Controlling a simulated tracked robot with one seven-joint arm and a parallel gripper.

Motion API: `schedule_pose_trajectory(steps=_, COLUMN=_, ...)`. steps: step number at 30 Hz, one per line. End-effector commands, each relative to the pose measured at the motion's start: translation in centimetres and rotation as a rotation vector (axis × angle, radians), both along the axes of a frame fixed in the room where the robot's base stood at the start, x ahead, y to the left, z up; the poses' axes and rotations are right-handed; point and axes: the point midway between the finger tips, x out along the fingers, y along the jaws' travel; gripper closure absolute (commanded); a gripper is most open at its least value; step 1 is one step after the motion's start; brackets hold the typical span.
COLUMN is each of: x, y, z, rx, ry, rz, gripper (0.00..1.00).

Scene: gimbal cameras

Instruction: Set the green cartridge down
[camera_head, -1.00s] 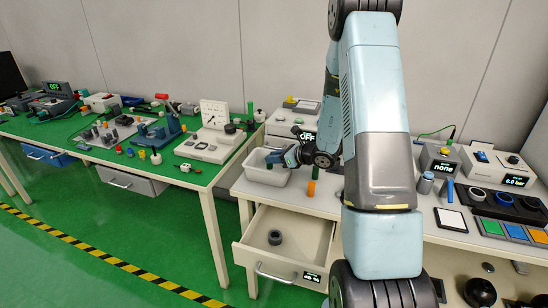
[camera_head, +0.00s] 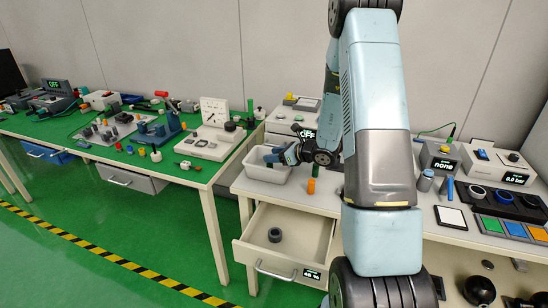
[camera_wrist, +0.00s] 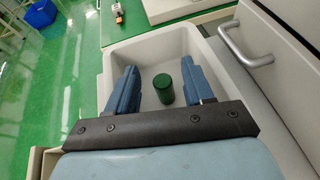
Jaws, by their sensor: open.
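The green cartridge (camera_wrist: 163,89) stands upright on the floor of a white bin (camera_wrist: 120,58), as the wrist view shows. My gripper (camera_wrist: 159,68) is open, with one blue finger on each side of the cartridge. A gap shows between the cartridge and each finger. In the head view my gripper (camera_head: 272,155) is over the white bin (camera_head: 262,173) at the left end of the right bench. The cartridge in the bin cannot be made out in that view.
An orange cylinder (camera_head: 311,186) stands on the bench right of the bin, with a dark green piece (camera_head: 315,171) by it. Below, an open drawer (camera_head: 300,233) holds a dark ring (camera_head: 275,235). A green-topped bench (camera_head: 120,165) with several devices stands to the left.

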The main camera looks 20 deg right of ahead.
Motion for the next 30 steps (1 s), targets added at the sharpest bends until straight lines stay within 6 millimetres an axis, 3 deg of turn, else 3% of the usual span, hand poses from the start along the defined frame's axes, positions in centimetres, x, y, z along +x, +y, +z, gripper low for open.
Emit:
schedule_pose_trajectory(steps=2, x=0.0, y=0.0, z=0.9, rx=-0.002, ry=-0.003, rz=0.000, gripper=0.48)
schedule_pose_trajectory(steps=13, x=-5.0, y=-4.7, z=3.5, rx=-0.002, ry=-0.002, rz=-0.003, gripper=0.48)
schedule_pose_trajectory(steps=21, x=-7.5, y=-6.9, z=4.9, rx=-0.001, ry=-0.001, rz=0.000, gripper=0.48)
schedule_pose_trajectory(steps=26, x=-8.1, y=-7.2, z=5.4, rx=-0.005, ry=-0.005, rz=0.009, gripper=0.48)
schedule_pose_trajectory(steps=30, x=-9.0, y=-5.6, z=7.3, rx=-0.056, ry=-0.036, rz=0.094, gripper=0.48)
